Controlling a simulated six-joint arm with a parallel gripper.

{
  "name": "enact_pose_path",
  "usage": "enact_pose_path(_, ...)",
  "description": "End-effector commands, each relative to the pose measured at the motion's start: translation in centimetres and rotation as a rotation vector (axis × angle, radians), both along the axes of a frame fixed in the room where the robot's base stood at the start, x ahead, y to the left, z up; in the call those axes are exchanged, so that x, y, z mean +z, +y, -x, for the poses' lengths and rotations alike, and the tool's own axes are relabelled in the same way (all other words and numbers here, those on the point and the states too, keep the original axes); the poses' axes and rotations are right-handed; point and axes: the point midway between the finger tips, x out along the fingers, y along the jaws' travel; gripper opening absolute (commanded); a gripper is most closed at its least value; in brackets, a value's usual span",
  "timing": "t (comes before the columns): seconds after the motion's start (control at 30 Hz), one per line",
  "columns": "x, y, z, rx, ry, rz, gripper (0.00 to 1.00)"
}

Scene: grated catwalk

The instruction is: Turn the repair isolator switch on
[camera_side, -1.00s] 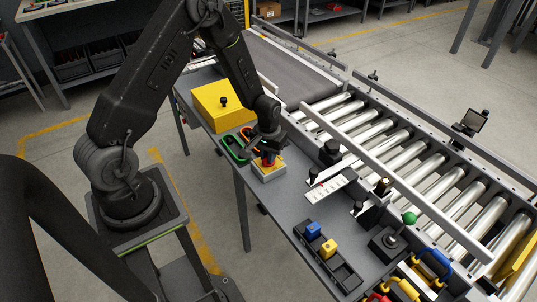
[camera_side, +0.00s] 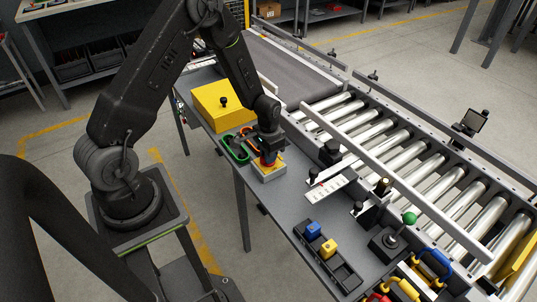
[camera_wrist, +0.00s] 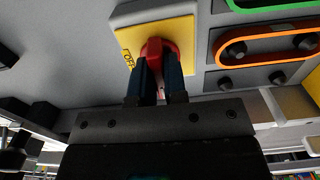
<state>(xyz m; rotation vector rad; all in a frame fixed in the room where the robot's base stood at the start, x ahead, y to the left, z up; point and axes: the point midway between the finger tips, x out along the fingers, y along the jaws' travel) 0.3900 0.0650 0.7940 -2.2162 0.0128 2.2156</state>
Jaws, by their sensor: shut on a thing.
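The isolator switch is a pale grey box with a yellow face (camera_side: 270,172) on the bench, below my gripper in the side view. Its red knob (camera_wrist: 157,46) shows in the wrist view between my fingertips. My gripper (camera_wrist: 158,68) is shut on the red knob, one dark blue finger on each side.
Green and orange oval rings (camera_side: 236,148) lie beside the switch. A yellow box with a black knob (camera_side: 222,105) stands behind them. A roller conveyor (camera_side: 400,150) runs along the right. A dark tray (camera_side: 335,262) with blue and yellow blocks and a green-topped lever (camera_side: 409,219) are nearer.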

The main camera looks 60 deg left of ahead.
Motion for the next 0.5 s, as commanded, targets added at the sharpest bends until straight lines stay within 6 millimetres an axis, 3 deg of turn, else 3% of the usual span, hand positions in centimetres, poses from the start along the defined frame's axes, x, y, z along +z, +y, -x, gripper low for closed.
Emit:
enact_pose_path(0.33, -0.02, 0.0, -0.01, -0.008, -0.001, -0.001, 0.0)
enact_pose_path(0.37, -0.02, 0.0, -0.01, -0.008, -0.001, -0.001, 0.16)
enact_pose_path(0.5, -0.02, -0.01, 0.0, -0.007, 0.0, -0.001, 0.29)
